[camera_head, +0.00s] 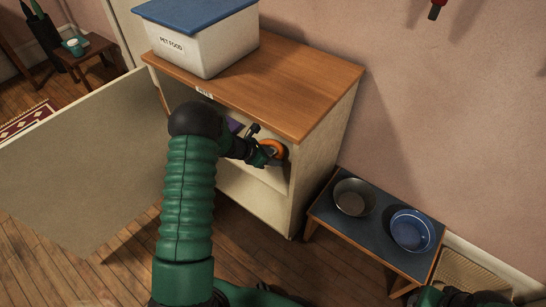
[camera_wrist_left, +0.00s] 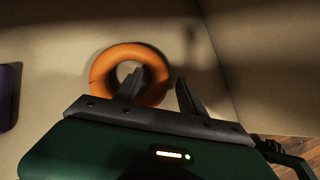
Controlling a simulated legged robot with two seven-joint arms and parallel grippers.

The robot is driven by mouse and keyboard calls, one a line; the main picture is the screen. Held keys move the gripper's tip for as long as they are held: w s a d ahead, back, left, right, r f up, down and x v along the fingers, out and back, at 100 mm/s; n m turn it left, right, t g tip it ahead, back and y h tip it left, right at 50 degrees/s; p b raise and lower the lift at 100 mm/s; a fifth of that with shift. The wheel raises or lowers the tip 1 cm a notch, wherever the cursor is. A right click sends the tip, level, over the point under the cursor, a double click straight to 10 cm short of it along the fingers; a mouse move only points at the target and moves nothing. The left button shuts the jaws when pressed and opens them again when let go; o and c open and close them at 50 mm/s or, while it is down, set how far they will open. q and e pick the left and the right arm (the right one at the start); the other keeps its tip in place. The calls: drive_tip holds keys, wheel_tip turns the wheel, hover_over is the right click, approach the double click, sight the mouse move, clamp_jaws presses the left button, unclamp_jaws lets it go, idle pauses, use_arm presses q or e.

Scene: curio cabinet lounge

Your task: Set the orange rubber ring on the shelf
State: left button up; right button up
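The orange rubber ring (camera_head: 272,147) is inside the open cabinet, on a pale surface, and it shows whole in the left wrist view (camera_wrist_left: 101,72) apart from its near edge. My left gripper (camera_head: 261,154) reaches into the cabinet at the ring. In the left wrist view its two fingers (camera_wrist_left: 160,78) stand apart. One finger overlaps the ring's hole and the other is just right of the ring, so the ring's right side lies between them in the picture. I cannot tell whether they touch it. My right gripper is not clearly in view.
The wooden-topped cabinet (camera_head: 315,85) bears a white pet food bin (camera_head: 205,52). Its door (camera_head: 85,165) stands open to the left. A purple thing (camera_wrist_left: 8,95) lies left of the ring. A low stand (camera_head: 345,228) with two bowls is at right.

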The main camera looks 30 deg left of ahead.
use_arm(q)
drive_tip(key=shift+s+a+r, duration=0.15)
drive_tip(key=shift+s+r, duration=0.05)
drive_tip(key=shift+r, duration=0.1)
drive_tip(key=p+v, duration=0.4)
drive_tip(key=v, duration=0.7)
drive_tip(key=shift+s+p, duration=0.15)
drive_tip(key=shift+p, duration=0.15)
drive_tip(key=shift+r, duration=0.1)
